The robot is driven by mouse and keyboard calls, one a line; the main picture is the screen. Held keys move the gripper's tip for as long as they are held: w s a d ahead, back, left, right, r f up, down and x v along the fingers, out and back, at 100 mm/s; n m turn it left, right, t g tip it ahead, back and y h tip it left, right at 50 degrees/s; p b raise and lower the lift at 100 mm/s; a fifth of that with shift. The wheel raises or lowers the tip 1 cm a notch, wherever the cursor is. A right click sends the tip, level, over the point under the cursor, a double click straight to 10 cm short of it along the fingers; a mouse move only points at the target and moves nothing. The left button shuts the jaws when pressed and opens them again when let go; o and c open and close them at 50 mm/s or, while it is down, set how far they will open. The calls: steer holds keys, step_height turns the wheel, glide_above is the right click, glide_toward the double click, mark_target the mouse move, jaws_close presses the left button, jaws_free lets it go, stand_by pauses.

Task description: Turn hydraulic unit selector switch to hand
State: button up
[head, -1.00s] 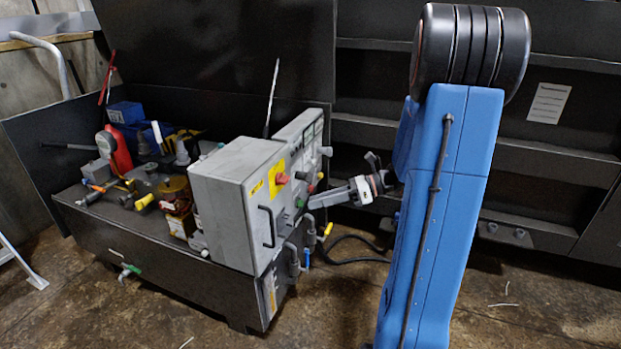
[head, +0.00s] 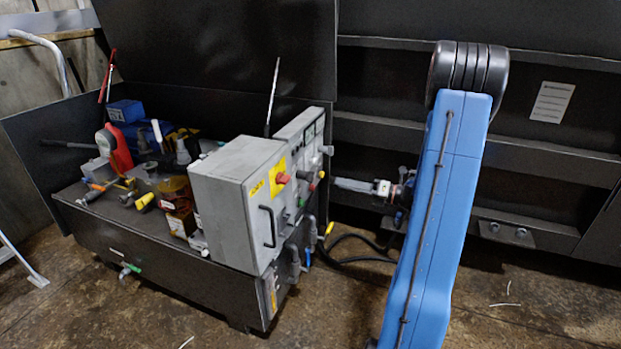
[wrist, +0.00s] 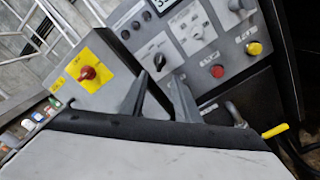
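The control box stands on the hydraulic unit, with a grey front panel (wrist: 190,50) of switches in the wrist view. A black rotary knob (wrist: 160,62) shows just beyond my fingertips. Another black selector (wrist: 240,6) is near the top edge. The labels are too small to read, so I cannot tell which is the hydraulic unit selector. My gripper (wrist: 163,78) is open, its two fingers apart with nothing between them. In the head view my gripper (head: 338,183) is right of the panel, with a gap between.
A red rotary switch on a yellow plate (wrist: 88,73) is at the left. A red button (wrist: 217,71) and a yellow button (wrist: 254,48) are at the right. A yellow-handled valve (wrist: 275,131) sits below. Black hoses (head: 350,250) run low beside the cabinet.

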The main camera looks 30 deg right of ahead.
mark_target(310, 175)
steer(key=x, duration=1.3)
steer(key=c, duration=0.7)
